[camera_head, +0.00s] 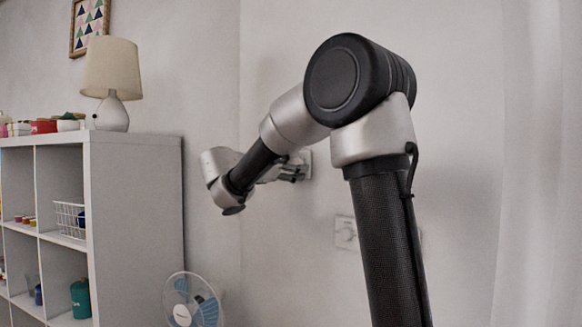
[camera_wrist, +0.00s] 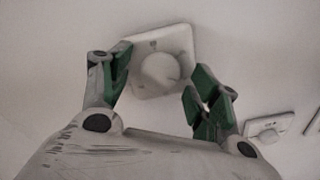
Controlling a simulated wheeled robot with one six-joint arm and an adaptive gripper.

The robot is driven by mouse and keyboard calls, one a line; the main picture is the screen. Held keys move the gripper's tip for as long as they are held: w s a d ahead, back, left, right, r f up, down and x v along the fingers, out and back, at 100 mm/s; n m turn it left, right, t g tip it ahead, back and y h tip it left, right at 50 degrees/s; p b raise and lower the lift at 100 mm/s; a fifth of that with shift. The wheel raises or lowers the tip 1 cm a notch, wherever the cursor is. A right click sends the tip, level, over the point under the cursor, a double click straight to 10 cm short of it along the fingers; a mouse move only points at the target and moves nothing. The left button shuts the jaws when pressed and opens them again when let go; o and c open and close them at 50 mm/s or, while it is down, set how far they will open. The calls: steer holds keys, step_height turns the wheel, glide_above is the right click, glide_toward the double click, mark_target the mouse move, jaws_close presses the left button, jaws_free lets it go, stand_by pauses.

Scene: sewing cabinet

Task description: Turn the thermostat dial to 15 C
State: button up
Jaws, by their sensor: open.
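The thermostat is a white square plate (camera_wrist: 145,88) on the wall with a round white dial (camera_wrist: 160,71) at its middle, seen in the wrist view. My gripper (camera_wrist: 161,88) is open, with one green-padded finger on each side of the dial. Gaps show between the dial and both fingers, and I cannot tell how near the tips are to the wall. The dial's marks are too blurred to read. In the head view my gripper (camera_head: 293,172) is at the wall plate (camera_head: 307,163), which is mostly hidden behind it.
Another wall plate (camera_head: 345,232) sits lower right of the thermostat, partly behind my arm. A white shelf unit (camera_head: 138,220) with a lamp (camera_head: 112,80) on top stands at the left. A fan (camera_head: 190,300) stands beside it. The wall around the thermostat is mostly bare.

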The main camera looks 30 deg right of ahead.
steer(key=shift+c, duration=0.4)
steer(key=c, duration=1)
steer(key=shift+n, duration=0.4)
steer(key=n, duration=1)
steer(key=shift+n, duration=0.4)
steer(key=shift+f, duration=0.1)
steer(key=o, duration=1.1)
